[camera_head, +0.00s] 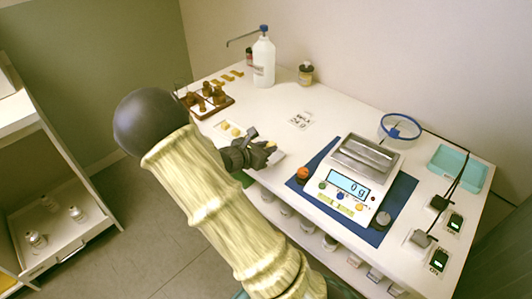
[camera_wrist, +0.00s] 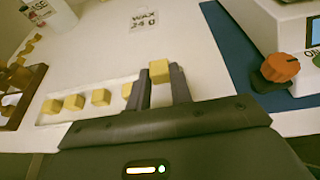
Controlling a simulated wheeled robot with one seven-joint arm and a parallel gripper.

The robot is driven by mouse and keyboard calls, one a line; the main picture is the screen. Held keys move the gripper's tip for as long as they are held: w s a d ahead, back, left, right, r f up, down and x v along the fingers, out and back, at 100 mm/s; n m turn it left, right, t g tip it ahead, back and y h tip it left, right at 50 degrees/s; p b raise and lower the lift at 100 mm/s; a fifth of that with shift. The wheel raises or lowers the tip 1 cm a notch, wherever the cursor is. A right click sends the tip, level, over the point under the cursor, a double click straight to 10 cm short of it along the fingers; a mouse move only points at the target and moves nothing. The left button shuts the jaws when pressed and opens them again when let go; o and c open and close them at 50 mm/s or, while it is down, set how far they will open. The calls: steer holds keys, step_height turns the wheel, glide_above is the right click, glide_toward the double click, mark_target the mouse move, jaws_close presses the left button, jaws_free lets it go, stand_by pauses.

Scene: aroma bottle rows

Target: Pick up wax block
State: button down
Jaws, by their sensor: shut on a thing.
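A small yellow wax block (camera_wrist: 159,71) sits between the two fingertips of my gripper (camera_wrist: 162,80) in the wrist view. My gripper is shut on it. In the head view my gripper (camera_head: 266,147) is at the table's front edge, left of the scale; the held block (camera_head: 270,146) shows only as a small yellow patch there. Other yellow wax blocks (camera_wrist: 101,97) lie in a row in a white tray (camera_wrist: 62,122) left of the fingers. One more block (camera_wrist: 127,90) is partly hidden behind the left finger.
A digital scale (camera_head: 354,180) reading "0 g" stands on a blue mat (camera_head: 314,204) to the right. A brown bottle rack (camera_head: 226,101), white bottle (camera_head: 263,62) and teal tray (camera_head: 461,168) are also on the table.

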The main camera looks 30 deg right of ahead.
step_height(320, 180, up, 6)
steer(key=p, duration=0.1)
steer(key=shift+r, duration=0.25)
stand_by(0.6)
